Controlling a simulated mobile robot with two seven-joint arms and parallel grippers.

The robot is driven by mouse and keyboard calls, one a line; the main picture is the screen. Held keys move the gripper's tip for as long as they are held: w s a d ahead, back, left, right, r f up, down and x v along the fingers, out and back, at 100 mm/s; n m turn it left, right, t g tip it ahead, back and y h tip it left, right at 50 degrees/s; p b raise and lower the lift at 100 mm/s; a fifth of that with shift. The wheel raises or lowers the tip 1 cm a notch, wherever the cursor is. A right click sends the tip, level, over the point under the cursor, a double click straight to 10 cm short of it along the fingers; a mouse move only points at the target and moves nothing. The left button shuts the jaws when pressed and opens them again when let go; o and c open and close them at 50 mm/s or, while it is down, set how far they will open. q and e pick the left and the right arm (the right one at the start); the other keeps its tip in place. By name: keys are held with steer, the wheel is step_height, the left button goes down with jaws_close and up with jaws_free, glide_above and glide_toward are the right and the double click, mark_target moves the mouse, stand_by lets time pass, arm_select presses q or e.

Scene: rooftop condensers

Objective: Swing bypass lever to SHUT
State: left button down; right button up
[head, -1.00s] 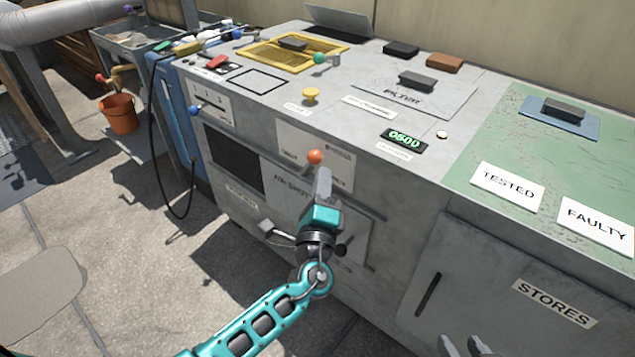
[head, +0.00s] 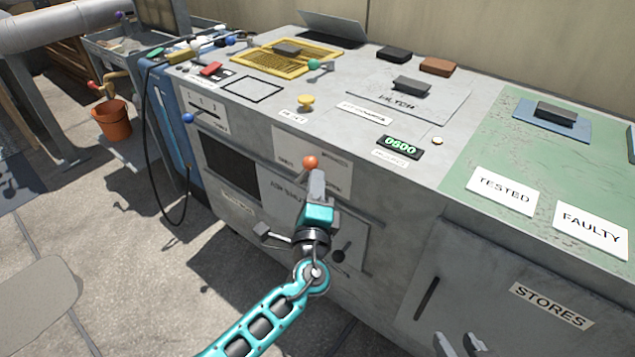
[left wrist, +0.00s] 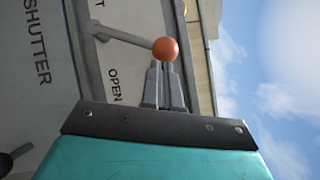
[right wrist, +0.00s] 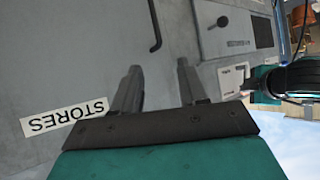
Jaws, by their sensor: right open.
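The lever with an orange ball end (head: 310,162) stands out from the front panel of the grey cabinet. In the left wrist view its ball (left wrist: 166,49) is on a grey rod, with "OPEN" and a cut-off label ending in "T" on the plate behind. My left gripper (head: 317,176) is at the ball, its fingers close together. In the left wrist view the ball sits just beyond the fingertips (left wrist: 165,68); I cannot tell whether they touch. My right gripper (right wrist: 158,75) is open and empty in front of the STORES door; its fingers also show at the head view's bottom edge.
The cabinet top bears a yellow knob (head: 306,101), a green display (head: 401,146), a yellow tray (head: 250,63) and TESTED (head: 502,191) and FAULTY (head: 590,229) cards. A blue-knobbed lever (head: 188,118) is left on the front. An orange bucket (head: 111,120) stands far left. Floor in front is clear.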

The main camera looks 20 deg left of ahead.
mark_target(310, 163)
arm_select(q)
steer(key=a+r+n+p, duration=0.1)
steer(key=r+g+p, duration=0.1)
steer(key=p, duration=0.1)
steer(key=shift+w+a+r+n, duration=0.2)
steer(key=shift+w+a+n, duration=0.1)
steer(key=shift+a+n, duration=0.1)
steer(key=w+a+r+n+g+h+p, duration=0.1)
steer(key=a+n+g+p, duration=0.3)
steer(key=p, duration=0.6)
steer(key=w+a+n, duration=0.1)
steer(key=a, duration=0.1)
steer(key=shift+w+a+r+n+h, duration=0.2)
steer(key=shift+w+a+n+h, duration=0.1)
steer(key=shift+a+h, duration=0.1)
arm_select(e)
step_height(310, 163, up, 10)
steer(key=s+d+h, duration=0.1)
steer(key=d, duration=0.1)
steer(key=shift+f, duration=0.25)
arm_select(q)
steer(key=shift+a, duration=0.1)
arm_select(e)
steer(key=shift+d+r, duration=0.1)
arm_select(q)
steer(key=shift+r, duration=0.1)
